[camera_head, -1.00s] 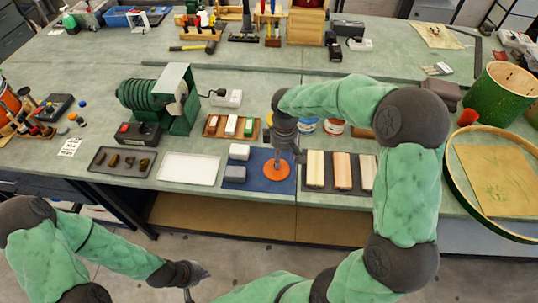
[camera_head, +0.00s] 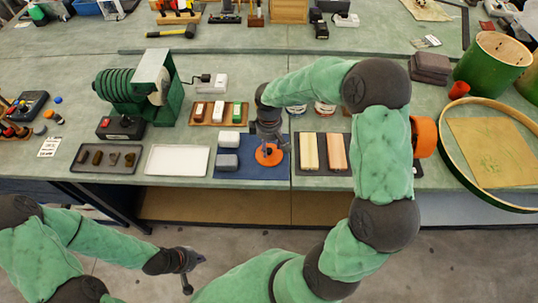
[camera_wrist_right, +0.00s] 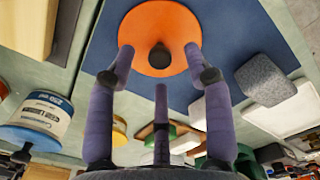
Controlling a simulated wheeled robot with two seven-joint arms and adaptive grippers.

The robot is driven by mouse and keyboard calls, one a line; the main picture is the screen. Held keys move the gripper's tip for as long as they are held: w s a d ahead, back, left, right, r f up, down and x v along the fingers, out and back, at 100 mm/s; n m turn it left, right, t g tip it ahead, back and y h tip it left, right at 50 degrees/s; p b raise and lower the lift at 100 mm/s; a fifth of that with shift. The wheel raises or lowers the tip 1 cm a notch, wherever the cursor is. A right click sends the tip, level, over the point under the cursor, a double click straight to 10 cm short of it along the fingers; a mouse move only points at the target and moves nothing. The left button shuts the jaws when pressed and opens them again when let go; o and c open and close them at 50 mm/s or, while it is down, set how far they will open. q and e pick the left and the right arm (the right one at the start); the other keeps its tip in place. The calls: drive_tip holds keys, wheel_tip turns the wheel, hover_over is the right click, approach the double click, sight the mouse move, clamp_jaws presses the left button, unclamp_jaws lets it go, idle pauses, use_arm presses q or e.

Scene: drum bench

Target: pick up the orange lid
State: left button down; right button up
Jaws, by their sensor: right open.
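The orange lid (camera_head: 266,156) is a round disc lying on the blue mat (camera_head: 240,171). In the right wrist view the lid (camera_wrist_right: 145,30) shows a dark round knob (camera_wrist_right: 159,56) at its near side. My right gripper (camera_head: 270,146) points down just above the lid. In the wrist view its purple fingers (camera_wrist_right: 159,65) are spread open around the knob and hold nothing; whether any finger touches the lid is not clear. My left gripper (camera_head: 188,278) hangs in front of the bench, far from the lid; its jaw opening is too small to read.
Grey and white blocks (camera_head: 228,150) sit on the mat left of the lid. A dark tray (camera_head: 321,167) with pale bars is at its right. A white tray (camera_head: 177,160) lies further left. Cans (camera_wrist_right: 42,118) stand nearby. An orange roll (camera_head: 424,137) shows behind my right arm.

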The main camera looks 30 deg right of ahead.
sight(269, 149)
wheel_tip(269, 149, down, 3)
drive_tip(key=shift+f+b, duration=0.1)
drive_tip(key=shift+b, duration=0.25)
clamp_jaws()
drive_tip(key=shift+r, duration=0.2)
